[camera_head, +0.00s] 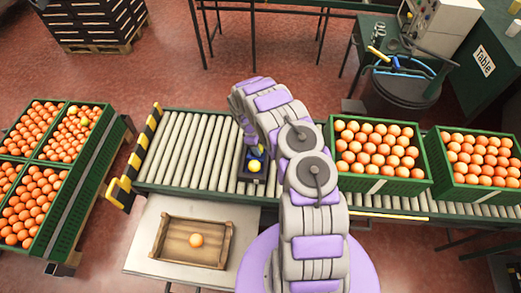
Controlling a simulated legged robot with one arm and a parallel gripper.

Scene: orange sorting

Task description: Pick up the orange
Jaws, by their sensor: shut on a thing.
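My gripper (251,154) is over the roller conveyor, left of the green crates, and is shut on a small yellow round thing (255,166). This thing is too small in the picture to tell if it is an orange. Dark parts around it partly hide the grip. A single orange (196,240) lies in a shallow wooden tray (165,238) on a pale table at the lower left, apart from my gripper.
The roller conveyor (190,150) runs across the middle, with bare rollers on the left. Green crates full of oranges stand on it at the right (380,186). More full crates (75,205) stand at the far left. A yellow-black striped guard (140,150) marks the conveyor's left end.

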